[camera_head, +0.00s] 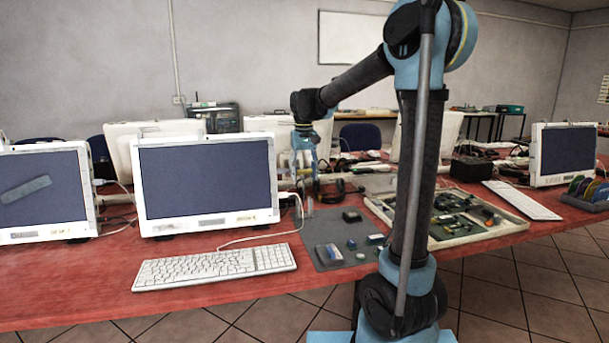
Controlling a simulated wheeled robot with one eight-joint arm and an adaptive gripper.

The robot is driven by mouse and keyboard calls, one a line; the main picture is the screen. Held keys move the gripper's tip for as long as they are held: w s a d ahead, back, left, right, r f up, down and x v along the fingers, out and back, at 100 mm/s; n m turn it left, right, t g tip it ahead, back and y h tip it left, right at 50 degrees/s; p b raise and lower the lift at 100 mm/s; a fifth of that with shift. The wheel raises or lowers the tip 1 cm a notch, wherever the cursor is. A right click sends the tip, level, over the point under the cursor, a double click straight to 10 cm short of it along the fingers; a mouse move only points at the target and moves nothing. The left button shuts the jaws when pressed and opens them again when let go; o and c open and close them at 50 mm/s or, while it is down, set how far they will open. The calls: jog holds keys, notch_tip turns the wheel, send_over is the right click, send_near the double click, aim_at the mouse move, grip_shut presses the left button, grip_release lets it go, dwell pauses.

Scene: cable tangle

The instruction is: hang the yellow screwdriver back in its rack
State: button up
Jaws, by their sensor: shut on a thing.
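My gripper (306,168) hangs pointing down over the red table, beside the right edge of the middle white monitor. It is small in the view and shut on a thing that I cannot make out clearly. I cannot pick out a yellow screwdriver or its colour anywhere in view. I cannot clearly pick out a screwdriver rack either.
A white keyboard (214,268) lies before the middle monitor (207,180). A grey mat (325,226) with small boxes lies right of it. A shallow tray (464,239) of parts is partly behind my arm. A holder with coloured pieces (583,200) stands far right.

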aim_at(304, 188)
jog(key=shift+f, duration=0.1)
jog(key=shift+f, duration=4.2)
jog(key=shift+s, duration=0.15)
jog(key=shift+f, duration=0.55)
jog(key=o, duration=1.2)
jog(key=shift+c, duration=0.2)
jog(key=shift+r, duration=0.15)
jog(key=shift+r, duration=3.8)
